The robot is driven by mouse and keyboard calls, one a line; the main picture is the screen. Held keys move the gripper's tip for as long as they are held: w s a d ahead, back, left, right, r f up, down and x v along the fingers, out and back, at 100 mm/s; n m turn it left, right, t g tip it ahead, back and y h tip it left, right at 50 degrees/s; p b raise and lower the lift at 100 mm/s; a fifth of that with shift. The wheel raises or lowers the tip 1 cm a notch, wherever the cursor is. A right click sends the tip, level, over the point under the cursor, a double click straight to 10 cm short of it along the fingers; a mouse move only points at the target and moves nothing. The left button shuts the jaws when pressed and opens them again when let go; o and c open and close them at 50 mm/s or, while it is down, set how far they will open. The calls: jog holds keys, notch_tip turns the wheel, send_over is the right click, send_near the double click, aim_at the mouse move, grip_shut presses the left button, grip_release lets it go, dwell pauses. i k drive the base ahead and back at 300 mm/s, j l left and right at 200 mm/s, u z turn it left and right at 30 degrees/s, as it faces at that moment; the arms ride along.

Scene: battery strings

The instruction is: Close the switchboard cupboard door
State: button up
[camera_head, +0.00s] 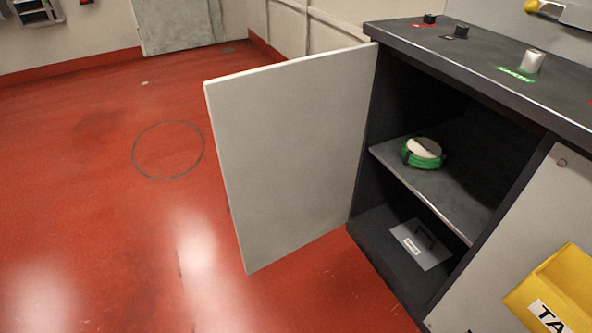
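The switchboard cupboard (375,205) is a dark cabinet on the right in the head view. Its light grey door (290,150) stands wide open, swung out to the left from the cupboard's far side. The door's free edge is towards the left and its flat face is towards me. The dark inside of the cupboard is exposed. My gripper is not in the head view, so I cannot see whether it is open or shut.
A shelf (455,212) inside holds a green and white roll (422,152). A yellow holder (560,295) sticks out from the panel at right. Knobs stand on the dark top (480,55). The red floor (110,220) at left is clear.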

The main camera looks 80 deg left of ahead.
aim_at(287, 136)
jog(key=k+j, duration=0.2)
jog(key=j, duration=0.25)
jog(key=k+j+u, duration=0.15)
jog(key=j, duration=0.25)
jog(key=k+j, duration=0.25)
jog(key=j, duration=0.2)
jog(key=k+j+u, duration=0.1)
jog(key=j, duration=0.35)
jog(key=k+j+u, duration=0.1)
jog(key=k+j, duration=0.15)
jog(key=j, duration=0.25)
jog(key=k+j, duration=0.2)
jog(key=j, duration=0.25)
jog(key=k+j+u, duration=0.15)
jog(key=j, duration=0.35)
jog(key=k+j, duration=0.1)
jog(key=j, duration=0.35)
